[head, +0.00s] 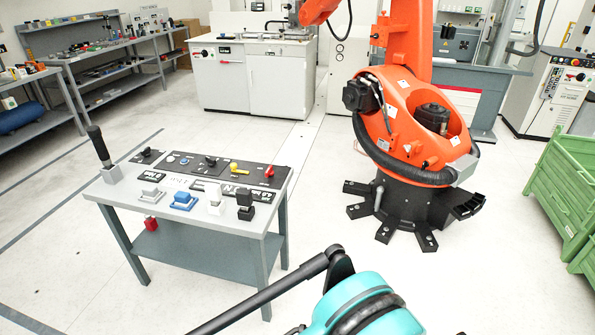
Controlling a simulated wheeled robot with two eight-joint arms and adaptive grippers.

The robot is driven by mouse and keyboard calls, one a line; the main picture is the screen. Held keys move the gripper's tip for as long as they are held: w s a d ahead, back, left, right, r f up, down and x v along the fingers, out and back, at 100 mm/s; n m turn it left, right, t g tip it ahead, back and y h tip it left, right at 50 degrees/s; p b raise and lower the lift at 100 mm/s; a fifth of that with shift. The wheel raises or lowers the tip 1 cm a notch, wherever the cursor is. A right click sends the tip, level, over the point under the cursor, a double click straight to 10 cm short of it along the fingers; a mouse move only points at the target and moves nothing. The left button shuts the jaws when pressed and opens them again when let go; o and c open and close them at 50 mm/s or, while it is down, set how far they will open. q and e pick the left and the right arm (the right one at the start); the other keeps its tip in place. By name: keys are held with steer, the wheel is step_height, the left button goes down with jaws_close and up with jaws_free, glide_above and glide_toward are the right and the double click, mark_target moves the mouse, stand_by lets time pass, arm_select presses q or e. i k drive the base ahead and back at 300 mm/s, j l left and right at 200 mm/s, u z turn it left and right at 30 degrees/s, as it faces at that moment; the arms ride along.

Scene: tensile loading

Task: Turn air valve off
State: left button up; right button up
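A grey work table (140,205) stands left of centre in the head view, with control panels and fixtures on top. A small yellow lever (236,168) sits on the black panel (212,168) at the table's back. A red handle (268,172) stands near the right end of the same panel. I cannot tell from the picture which of these is the air valve, nor read the labels clearly. Neither of my grippers shows in the head view.
A tall black-handled lever (100,147) stands at the table's left corner. Blue, grey and black fixtures line its front. An orange industrial robot (410,130) stands right of it, with green crates (562,195) at far right. Floor left of the table is clear.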

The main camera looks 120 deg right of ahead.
mark_target(269, 172)
steer(key=z, duration=3.7)
steer(key=i+l, duration=0.25)
steer(key=i, duration=0.25)
steer(key=i+l, duration=0.2)
steer(key=i, duration=0.25)
steer(key=i+l, duration=0.25)
steer(key=i, duration=0.25)
steer(key=i+l, duration=0.2)
steer(key=i, duration=0.25)
